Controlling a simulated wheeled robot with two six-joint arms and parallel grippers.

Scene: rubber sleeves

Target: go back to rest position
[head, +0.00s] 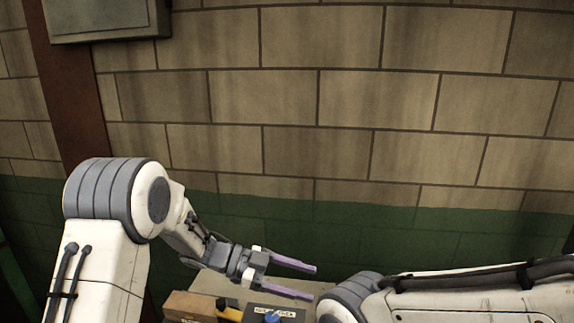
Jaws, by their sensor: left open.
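My left gripper (314,283) is held above the workbench with its two purple fingers apart. It points to the right, and nothing shows between the fingers. My left arm comes in from the left side. My right arm reaches in from the right edge along the bottom of the view, and its gripper is not in view. No rubber sleeve can be made out.
A workbench (212,280) lies under the left gripper. On it are a brown block (190,305), a yellow-and-black item (229,312) and a dark box with a label and a blue knob (272,317), all partly cut off. A brick wall (330,110) stands behind; a grey box (108,18) hangs upper left.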

